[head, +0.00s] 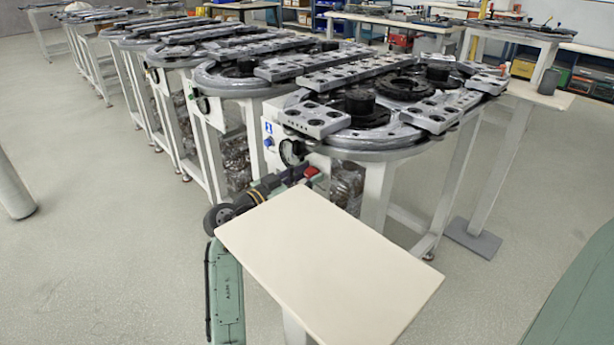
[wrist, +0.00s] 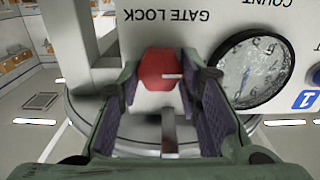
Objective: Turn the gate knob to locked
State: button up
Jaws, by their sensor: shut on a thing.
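The red gate knob (wrist: 160,64) sits on a pale panel, below the upside-down words GATE LOCK in the wrist view. A short white mark on its face runs sideways toward the right of that view. My gripper (wrist: 162,82) is shut on the knob, one finger on each side. In the head view the knob (head: 311,172) shows as a small red spot at the side of the nearest ring-track stand, with my gripper (head: 302,178) against it from the left. The lock position labels cannot be read.
A round dial (wrist: 252,70) is close to the right finger in the wrist view. A cream tabletop (head: 330,268) stands just in front of the arm in the head view. Several ring-track stands run back to the left. Open floor (head: 110,260) lies at left.

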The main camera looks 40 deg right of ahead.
jog(key=n+p, duration=0.1)
jog(key=n, duration=0.3)
jog(key=shift+n+p, duration=0.3)
jog(key=n+p, duration=0.2)
jog(key=n, duration=0.2)
jog(key=shift+w+r+n, duration=0.1)
jog(key=shift+w+n, duration=0.05)
jog(key=shift+n, duration=0.15)
jog(key=n+p, duration=0.3)
jog(key=n, duration=0.1)
jog(key=shift+p, duration=0.4)
jog(key=shift+f+n+p, duration=0.15)
jog(key=shift+n+p, duration=0.65)
jog(key=shift+n, duration=0.35)
jog(key=shift+f+n+p, duration=0.15)
jog(key=shift+n+p, duration=0.6)
jog(key=shift+n, duration=0.4)
jog(key=o, duration=1.1)
jog(key=shift+o, duration=0.2)
jog(key=shift+a, duration=0.1)
